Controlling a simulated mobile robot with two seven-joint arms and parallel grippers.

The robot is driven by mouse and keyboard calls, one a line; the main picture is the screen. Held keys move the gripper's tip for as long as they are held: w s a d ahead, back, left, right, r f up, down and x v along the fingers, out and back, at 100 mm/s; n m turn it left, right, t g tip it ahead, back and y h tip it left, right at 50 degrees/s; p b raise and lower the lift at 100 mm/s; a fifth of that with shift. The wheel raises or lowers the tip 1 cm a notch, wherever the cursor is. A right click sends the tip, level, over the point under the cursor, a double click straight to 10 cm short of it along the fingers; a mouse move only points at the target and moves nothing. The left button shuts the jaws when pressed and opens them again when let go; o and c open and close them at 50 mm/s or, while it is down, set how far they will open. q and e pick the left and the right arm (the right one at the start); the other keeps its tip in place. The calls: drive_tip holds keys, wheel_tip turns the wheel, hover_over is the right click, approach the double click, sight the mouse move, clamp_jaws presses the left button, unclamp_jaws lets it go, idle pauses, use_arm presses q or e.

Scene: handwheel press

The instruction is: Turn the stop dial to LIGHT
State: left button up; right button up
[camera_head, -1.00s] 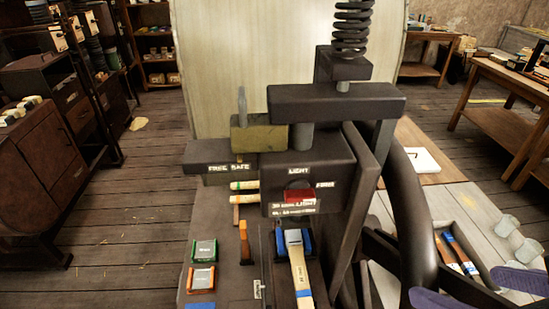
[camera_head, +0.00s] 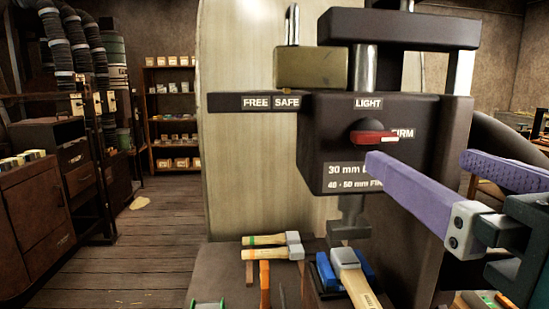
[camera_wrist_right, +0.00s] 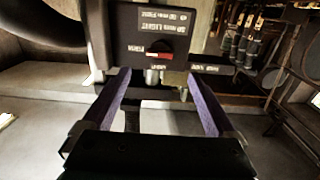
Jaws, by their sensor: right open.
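The stop dial (camera_head: 372,138) is a dark round knob with a red bar handle on the front of the press's black block. Its red bar lies about level, its end at the FIRM label (camera_head: 403,134) on the right. The LIGHT label (camera_head: 368,104) is above the dial. My right gripper (camera_head: 422,163) is open and empty, with purple fingers, in front of the block. One fingertip is just below the dial in the head view, apart from it as far as I can tell. In the right wrist view the dial (camera_wrist_right: 160,56) shows upside down beyond the open fingers. My left gripper is not in view.
A FREE/SAFE strip (camera_head: 255,103) sticks out left of the block, with a brass-coloured block (camera_head: 310,68) above it. The ram (camera_head: 350,215) hangs below. Hammers (camera_head: 272,253) and a mallet (camera_head: 352,275) lie on the bench under it.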

sight(378, 139)
drive_tip(key=w+p, duration=0.1)
drive_tip(key=w, duration=0.8)
drive_tip(key=shift+a, duration=0.1)
drive_tip(key=c, duration=1.4)
